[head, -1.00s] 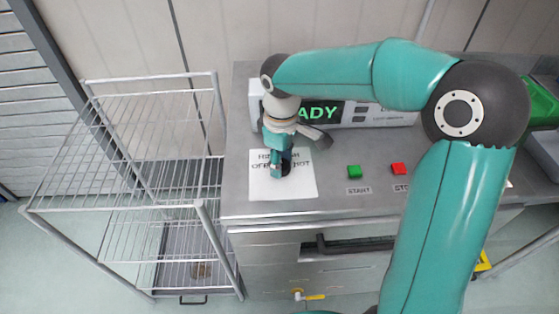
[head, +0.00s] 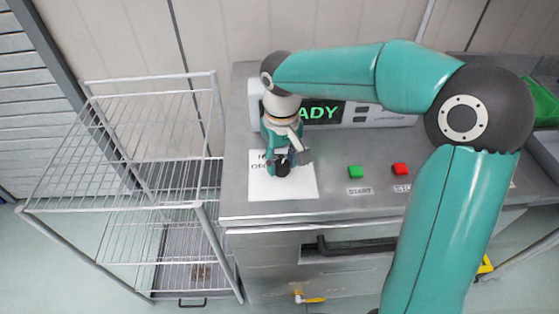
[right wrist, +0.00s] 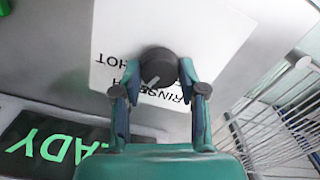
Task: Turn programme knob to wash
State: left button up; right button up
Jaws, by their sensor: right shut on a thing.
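The programme knob (right wrist: 158,68) is a dark round knob with a pale pointer line, on a white label plate (head: 294,189) on top of the steel machine. My right gripper (head: 282,168) reaches down over the plate. In the right wrist view, its two fingers (right wrist: 158,95) stand on either side of the knob and are shut on it. The words RINSE and HOT show on the plate, upside down in that view; other lettering is hidden by the knob and fingers. My left gripper is not in view.
A green START button (head: 355,172) and a red button (head: 400,169) sit right of the plate. A display (head: 322,111) behind the gripper shows green letters ending in ADY. A wire rack (head: 150,205) stands close on the left. A drawer handle (head: 350,246) is on the machine's front.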

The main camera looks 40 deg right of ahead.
aim_at(281, 164)
dwell(0.4)
jog(key=o, duration=1.1)
jog(key=shift+o, duration=0.2)
notch_tip(281, 164, up, 12)
jog(key=shift+f, duration=0.1)
